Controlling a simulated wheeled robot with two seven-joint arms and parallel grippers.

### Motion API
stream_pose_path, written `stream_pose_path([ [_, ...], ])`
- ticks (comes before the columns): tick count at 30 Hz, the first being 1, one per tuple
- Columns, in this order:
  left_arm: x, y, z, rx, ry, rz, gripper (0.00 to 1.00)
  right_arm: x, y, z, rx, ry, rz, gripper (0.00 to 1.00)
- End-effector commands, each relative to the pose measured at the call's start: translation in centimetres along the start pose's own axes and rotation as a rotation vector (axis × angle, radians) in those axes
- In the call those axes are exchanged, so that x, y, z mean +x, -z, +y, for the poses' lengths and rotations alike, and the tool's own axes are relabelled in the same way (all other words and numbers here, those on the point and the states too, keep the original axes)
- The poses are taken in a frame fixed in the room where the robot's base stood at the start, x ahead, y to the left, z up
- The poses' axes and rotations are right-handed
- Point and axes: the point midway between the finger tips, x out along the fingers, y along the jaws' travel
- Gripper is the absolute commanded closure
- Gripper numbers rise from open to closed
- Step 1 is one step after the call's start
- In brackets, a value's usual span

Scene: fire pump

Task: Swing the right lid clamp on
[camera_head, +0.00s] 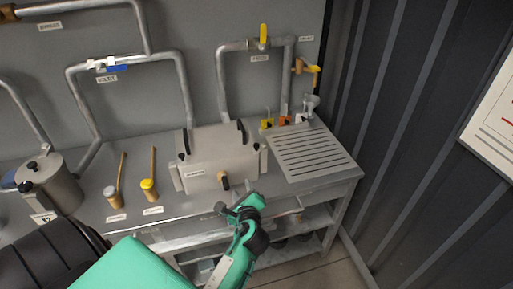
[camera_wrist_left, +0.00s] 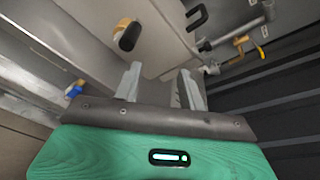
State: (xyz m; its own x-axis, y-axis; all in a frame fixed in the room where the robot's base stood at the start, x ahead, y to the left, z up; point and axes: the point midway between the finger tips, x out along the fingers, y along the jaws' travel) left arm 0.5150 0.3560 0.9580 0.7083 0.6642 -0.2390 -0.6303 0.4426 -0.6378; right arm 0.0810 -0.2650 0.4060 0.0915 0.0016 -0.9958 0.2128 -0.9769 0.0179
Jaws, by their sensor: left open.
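The steel box with its lid (camera_head: 220,160) stands on the bench, and the lid looks closed. The right lid clamp (camera_head: 263,158) is a light bracket with a black knob at the box's right side; its knob seems to show in the left wrist view (camera_wrist_left: 205,45). I cannot tell whether it is engaged. A similar left clamp (camera_head: 177,176) is at the other side. A black and brass knob (camera_head: 224,181) is on the box front, also in the left wrist view (camera_wrist_left: 128,36). My left gripper (camera_head: 237,198) is open and empty, in front of and below the box, apart from the clamp.
A grooved drainboard (camera_head: 310,155) lies right of the box. Two brass-handled tools (camera_head: 149,186) and a steel pot (camera_head: 48,185) stand to the left. Pipes with valves (camera_head: 263,38) run along the back wall. A dark ribbed wall (camera_head: 400,130) bounds the right.

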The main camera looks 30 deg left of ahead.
Motion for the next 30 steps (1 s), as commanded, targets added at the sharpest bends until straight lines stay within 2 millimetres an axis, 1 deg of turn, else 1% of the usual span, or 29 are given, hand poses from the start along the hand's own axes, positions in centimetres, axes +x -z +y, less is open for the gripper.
stream_pose_path([
  [1, 0.8, 0.1, -1.4, 0.122, 0.036, -0.036, 0.59, 0.0, 0.0, 0.0, 0.0, 0.0, 0.0, 1.0],
  [3, 1.5, 0.2, -3.1, 0.304, 0.084, -0.086, 0.59, 0.0, 0.0, 0.0, 0.0, 0.0, 0.0, 1.0],
  [6, 2.2, 0.7, -5.1, 0.513, 0.132, -0.142, 0.59, 0.0, 0.0, 0.0, 0.0, 0.0, 0.0, 1.0],
  [10, 2.6, 1.2, -6.7, 0.675, 0.165, -0.185, 0.59, 0.0, 0.0, 0.0, 0.0, 0.0, 0.0, 1.0],
  [14, 3.0, 1.2, -7.3, 0.728, 0.175, -0.2, 0.59, -0.1, 0.0, -0.1, 0.0, 0.001, 0.0, 1.0],
  [17, 4.0, 1.0, -7.6, 0.729, 0.175, -0.201, 0.59, -0.5, 0.1, -0.1, 0.001, 0.001, 0.0, 1.0],
  [20, 5.7, 0.6, -8.1, 0.728, 0.175, -0.201, 0.59, -0.9, 0.1, -0.2, 0.001, 0.002, 0.0, 1.0],
  [30, 12.5, -0.1, -9.6, 0.726, 0.174, -0.2, 0.59, -2.1, 0.2, -0.3, 0.001, 0.003, 0.001, 1.0],
])
